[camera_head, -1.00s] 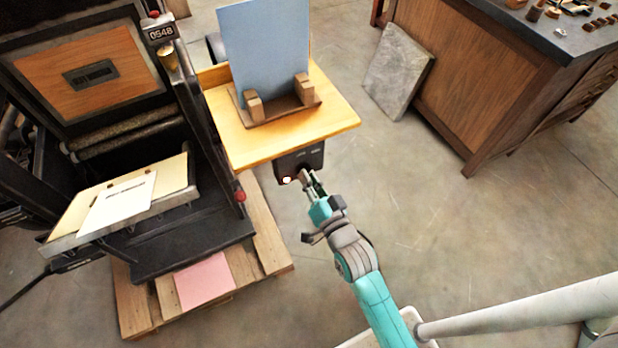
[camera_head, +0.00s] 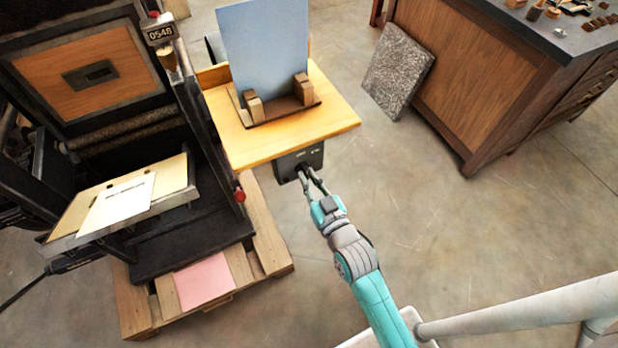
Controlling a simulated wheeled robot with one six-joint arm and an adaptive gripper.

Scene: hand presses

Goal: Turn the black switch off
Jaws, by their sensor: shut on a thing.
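The black switch (camera_head: 287,168) is a dark box mounted under the front edge of a wooden shelf, with small pale markings on its face. My gripper (camera_head: 305,172) reaches up to the front of the switch from the lower right. Its fingers are shut on the switch's knob, which is mostly hidden between and behind the fingertips. No lit lamp shows on the box.
The wooden shelf (camera_head: 335,124) above the switch carries a blue-grey panel (camera_head: 264,50) in a wooden stand. A black hand press (camera_head: 175,240) on a pallet stands close on the left. A wooden cabinet (camera_head: 475,85) and open floor lie to the right.

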